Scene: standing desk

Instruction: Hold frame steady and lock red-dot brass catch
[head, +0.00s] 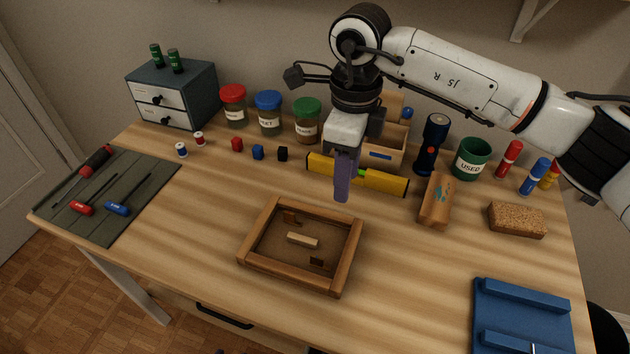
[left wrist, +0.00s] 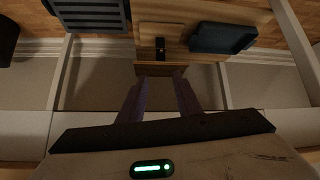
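The square wooden frame (head: 350,257) lies flat on the desk near its front edge. Inside it are a pale wooden bar (head: 302,240) and two small brown pieces, one at the back (head: 291,218) and one at the front right (head: 317,261). No red dot is clear at this size. My right gripper (head: 342,190) points down above and behind the frame, apart from it. Its fingers overlap from this side, so its opening is unclear. My left gripper (left wrist: 160,103) shows only in the left wrist view, fingers apart, with nothing clearly held between them.
A yellow level (head: 385,181) and a wooden plane-like block (head: 436,200) lie behind the frame. A cork block (head: 516,220) and blue holder (head: 520,310) are to the right, a tool mat (head: 140,200) to the left. Desk beside the frame is clear.

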